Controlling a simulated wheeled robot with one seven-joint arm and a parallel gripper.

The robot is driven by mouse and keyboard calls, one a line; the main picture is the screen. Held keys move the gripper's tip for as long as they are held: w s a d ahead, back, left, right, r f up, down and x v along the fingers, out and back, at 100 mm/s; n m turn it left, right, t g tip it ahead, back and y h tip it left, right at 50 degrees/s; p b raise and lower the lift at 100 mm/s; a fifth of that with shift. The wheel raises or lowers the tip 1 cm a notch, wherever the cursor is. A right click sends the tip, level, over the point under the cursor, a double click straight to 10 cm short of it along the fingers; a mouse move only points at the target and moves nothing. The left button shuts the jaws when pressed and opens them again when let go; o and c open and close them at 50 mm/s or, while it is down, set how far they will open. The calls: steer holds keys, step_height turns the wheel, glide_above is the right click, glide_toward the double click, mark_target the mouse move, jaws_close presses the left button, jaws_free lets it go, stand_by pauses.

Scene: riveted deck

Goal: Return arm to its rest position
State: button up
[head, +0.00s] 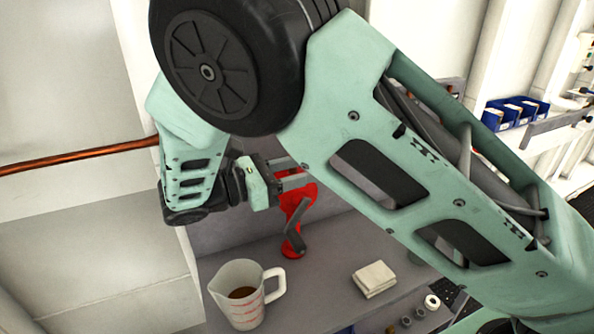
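My arm fills much of the head view, reaching from the lower right up over the top and down to the left. My gripper (301,174) is at its end, pointing right above the grey worktop. Its two grey fingers look spread apart, and I see nothing held between them. A red object with a dark grey handle (295,216) stands on the worktop just behind and below the fingers. My arm partly hides it, and I cannot tell whether the fingers touch it.
Several small metal parts (432,302) lie at the right. Blue bins (515,113) hang on the wall. A copper pipe (75,158) runs along the left wall.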

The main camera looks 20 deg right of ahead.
steer(key=s+d+f+m+g+y, duration=0.1)
steer(key=s+f+m+g+y, duration=0.2)
steer(key=s+y, duration=0.65)
steer(key=s+a+m+t+y, duration=0.1)
steer(key=s+a+m+y, duration=0.2)
steer(key=s, duration=0.4)
steer(key=s+a+m+t+y, duration=0.1)
steer(key=s+a+m+y, duration=0.2)
steer(key=s+y, duration=0.3)
steer(key=shift+s+a+m, duration=0.15)
steer(key=shift+s+m, duration=0.35)
steer(key=shift+m, duration=0.3)
steer(key=shift+f, duration=0.1)
